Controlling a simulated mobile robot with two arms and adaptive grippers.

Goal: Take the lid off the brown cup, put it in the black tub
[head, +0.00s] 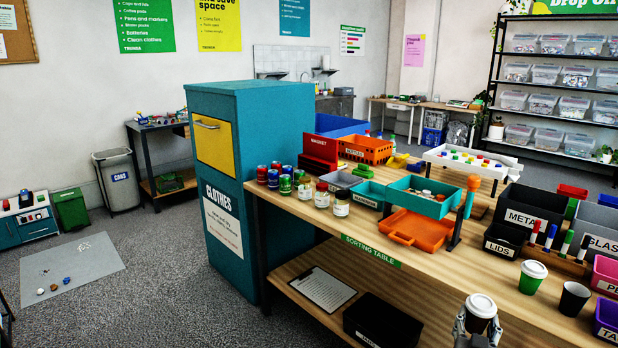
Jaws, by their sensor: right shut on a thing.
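The brown cup (476,324), very dark in this light, is at the bottom edge of the head view with a white lid (482,305) on top. My right gripper (477,328) comes up from the bottom edge, one finger on each side of the cup's body below the lid, and is shut on it. The cup's lower part is cut off by the frame. A small black tub labelled LIDS (503,241) stands on the sorting table, farther back and slightly to the right. My left gripper is not in view.
A green cup with a white lid (533,277) and an open dark cup (574,298) stand right of the held cup. A marker rack (560,262) is behind them. An orange tray (416,230) lies left of the tub. Bare tabletop (455,270) lies between.

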